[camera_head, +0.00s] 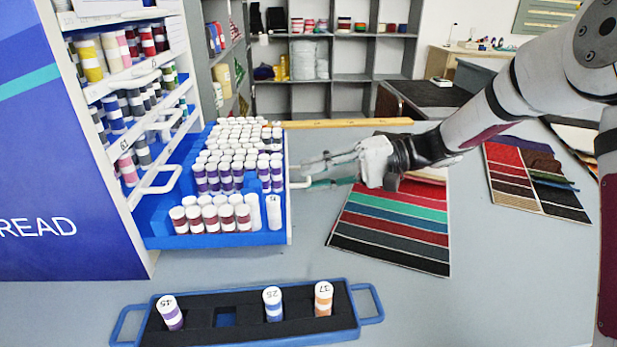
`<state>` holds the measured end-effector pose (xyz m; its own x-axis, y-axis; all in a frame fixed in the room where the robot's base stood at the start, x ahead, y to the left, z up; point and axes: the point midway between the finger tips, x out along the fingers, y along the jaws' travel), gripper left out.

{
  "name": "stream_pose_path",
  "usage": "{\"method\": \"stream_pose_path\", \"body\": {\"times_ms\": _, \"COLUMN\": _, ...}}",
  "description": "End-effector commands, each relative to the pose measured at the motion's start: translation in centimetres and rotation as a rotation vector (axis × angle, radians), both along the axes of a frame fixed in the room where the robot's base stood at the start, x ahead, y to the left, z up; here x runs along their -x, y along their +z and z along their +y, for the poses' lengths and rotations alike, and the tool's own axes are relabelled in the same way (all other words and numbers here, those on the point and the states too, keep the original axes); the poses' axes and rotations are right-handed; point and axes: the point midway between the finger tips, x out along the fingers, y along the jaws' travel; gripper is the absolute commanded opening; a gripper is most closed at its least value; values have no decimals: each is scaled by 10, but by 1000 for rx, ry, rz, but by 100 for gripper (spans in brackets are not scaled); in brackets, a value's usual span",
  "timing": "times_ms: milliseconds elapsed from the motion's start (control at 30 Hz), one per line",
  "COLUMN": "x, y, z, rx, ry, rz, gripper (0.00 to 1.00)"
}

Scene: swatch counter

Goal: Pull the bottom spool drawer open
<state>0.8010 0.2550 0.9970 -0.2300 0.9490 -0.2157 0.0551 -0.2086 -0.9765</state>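The bottom spool drawer (215,241) of the thread cabinet is pulled out to the right. It is blue with a pale front edge and holds rows of white-topped purple, dark red and white spools. Its white handle (300,184) sticks out on the right side and is partly hidden by my gripper. My gripper (312,174) reaches in from the right, at the handle. Its two fingers look spread, with a gap between them. I cannot tell whether either finger touches the handle.
Upper cabinet drawers (150,131) with white handles are above left. A blue-rimmed tray (366,322) with three spools stands in front. A striped swatch board (400,225) lies under and right of my gripper, and a wooden ruler (345,123) behind. Front right counter is clear.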

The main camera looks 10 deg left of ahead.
Motion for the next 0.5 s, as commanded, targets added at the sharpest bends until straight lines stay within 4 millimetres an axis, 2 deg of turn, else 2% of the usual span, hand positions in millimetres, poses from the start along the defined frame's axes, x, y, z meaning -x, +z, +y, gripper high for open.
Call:
{"method": "stream_pose_path", "body": {"times_ms": 300, "x": -15, "y": 14, "z": -62, "rx": 0, "ry": -2, "rz": 0, "gripper": 27}}
{"method": "stream_pose_path", "body": {"times_ms": 500, "x": -21, "y": 19, "z": -87, "rx": -1, "ry": 1, "rz": 0, "gripper": 27}}
